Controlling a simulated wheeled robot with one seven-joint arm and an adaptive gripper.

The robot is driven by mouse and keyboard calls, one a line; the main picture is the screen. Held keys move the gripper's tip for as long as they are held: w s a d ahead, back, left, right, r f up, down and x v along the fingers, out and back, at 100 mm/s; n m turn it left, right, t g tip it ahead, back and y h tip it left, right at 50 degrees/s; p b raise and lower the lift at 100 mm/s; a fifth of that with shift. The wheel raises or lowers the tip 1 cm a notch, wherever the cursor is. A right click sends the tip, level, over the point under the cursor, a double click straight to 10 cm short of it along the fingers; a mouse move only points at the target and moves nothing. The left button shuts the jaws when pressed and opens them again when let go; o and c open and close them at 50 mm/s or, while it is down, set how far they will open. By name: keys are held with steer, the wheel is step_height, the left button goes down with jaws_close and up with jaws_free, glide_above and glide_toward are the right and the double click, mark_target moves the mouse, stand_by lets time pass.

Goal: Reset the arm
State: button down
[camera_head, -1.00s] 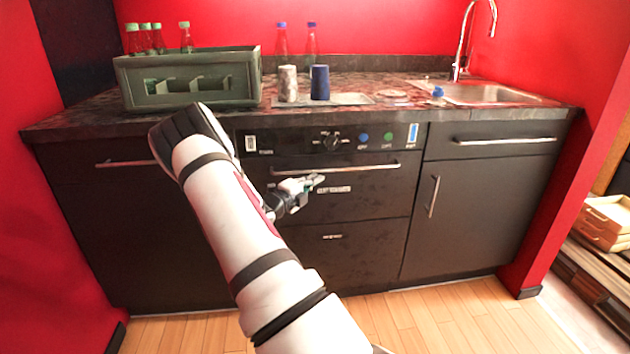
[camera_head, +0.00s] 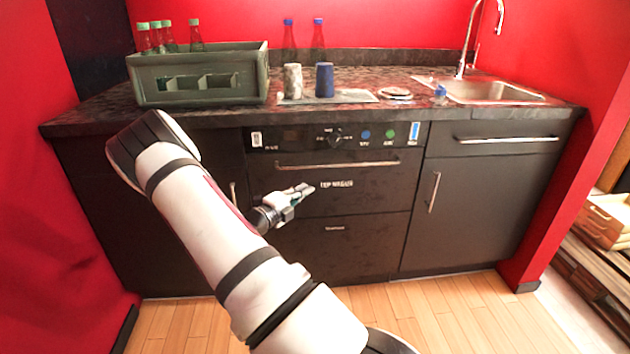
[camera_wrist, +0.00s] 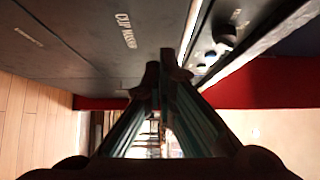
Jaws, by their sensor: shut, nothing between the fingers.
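My arm reaches up from the bottom of the head view and bends at the left, in front of the counter. My gripper (camera_head: 304,189) is in front of the dark appliance front (camera_head: 380,190), below its handle bar, and points to the right. In the wrist view my gripper (camera_wrist: 164,62) has its fingertips together with nothing between them. The appliance's lettered front runs along the upper left of the wrist view, close beside the fingers. Whether the gripper touches the front cannot be told.
A green crate (camera_head: 200,97) with bottles at its back stands on the counter's left. A speckled cup (camera_head: 293,82) and a blue cup (camera_head: 324,80) stand mid-counter, with a sink (camera_head: 490,92) to the right. A handle bar (camera_head: 340,165) juts above my gripper. Wooden floor (camera_head: 450,315) in front is clear.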

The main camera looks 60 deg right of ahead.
steer(key=shift+a, duration=1.45)
